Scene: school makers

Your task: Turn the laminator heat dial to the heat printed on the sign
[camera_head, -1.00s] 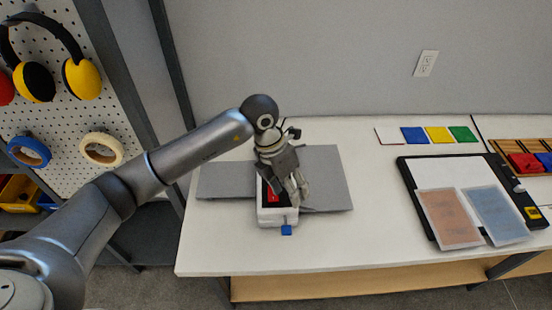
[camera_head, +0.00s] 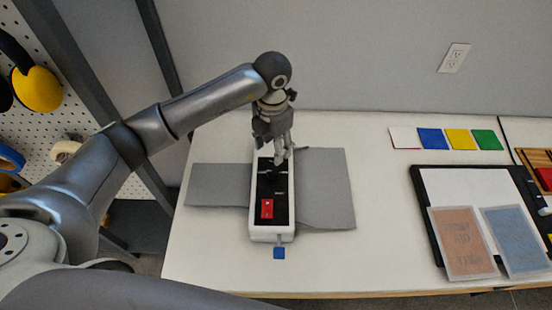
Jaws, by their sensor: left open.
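The laminator (camera_head: 257,212) is a narrow white-cased unit with a black top, standing on the table with grey flat pieces at both sides. A red switch (camera_head: 267,209) shows near its front end, and a blue tab (camera_head: 279,253) sticks out at the front. My left gripper (camera_head: 281,158) is open, pointing down over the far end of the black top. Its fingers and their shadow cover that end, so I cannot make out the heat dial or tell whether they touch it. No sign with a readable heat shows. My right gripper is out of view.
A black board (camera_head: 428,222) with a white sheet and two pouches, orange (camera_head: 463,243) and blue (camera_head: 516,240), lies at right. Coloured cards (camera_head: 445,139) lie behind it. A pegboard (camera_head: 45,120) stands at left. White table (camera_head: 385,270) is clear between laminator and board.

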